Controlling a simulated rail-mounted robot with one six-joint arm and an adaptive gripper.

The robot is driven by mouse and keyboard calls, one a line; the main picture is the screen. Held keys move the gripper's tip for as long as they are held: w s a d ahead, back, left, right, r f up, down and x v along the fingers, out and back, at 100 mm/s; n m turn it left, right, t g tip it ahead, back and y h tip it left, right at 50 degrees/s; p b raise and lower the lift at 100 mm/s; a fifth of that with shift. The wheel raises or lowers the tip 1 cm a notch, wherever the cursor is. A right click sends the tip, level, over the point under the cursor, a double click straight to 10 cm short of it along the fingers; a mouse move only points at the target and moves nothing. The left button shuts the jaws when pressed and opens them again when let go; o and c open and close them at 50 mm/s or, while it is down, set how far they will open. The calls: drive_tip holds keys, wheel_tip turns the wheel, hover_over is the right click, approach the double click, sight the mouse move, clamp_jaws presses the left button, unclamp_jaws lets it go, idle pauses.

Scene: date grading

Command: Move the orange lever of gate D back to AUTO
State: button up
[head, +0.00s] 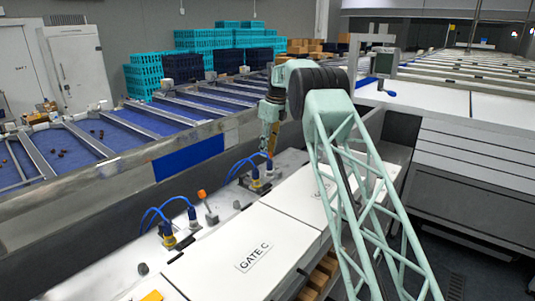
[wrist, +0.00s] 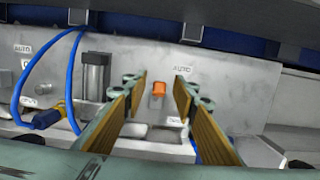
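A lower label (wrist: 174,121) is too small to read. My gripper (wrist: 161,82) is open, with one tan-padded finger on each side of the lever; no contact is visible. Which way the lever is set is hard to tell. In the head view my gripper (head: 268,143) reaches down at the panel and this lever cannot be made out. No gate D label is readable.
Another orange lever (head: 202,194) stands nearer, beside the white GATE C cover (head: 285,230). Blue hoses (head: 157,212) and cylinders rise from the panel. In the wrist view a cylinder (wrist: 95,75) and blue hose (wrist: 72,70) stand left of my fingers. Blue conveyor lanes (head: 120,130) lie beyond.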

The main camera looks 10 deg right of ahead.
sight(271, 154)
wheel_tip(271, 154, up, 9)
drive_tip(key=s+d, duration=0.1)
drive_tip(key=shift+s, duration=0.15)
idle(0.7)
drive_tip(key=shift+r, duration=0.15)
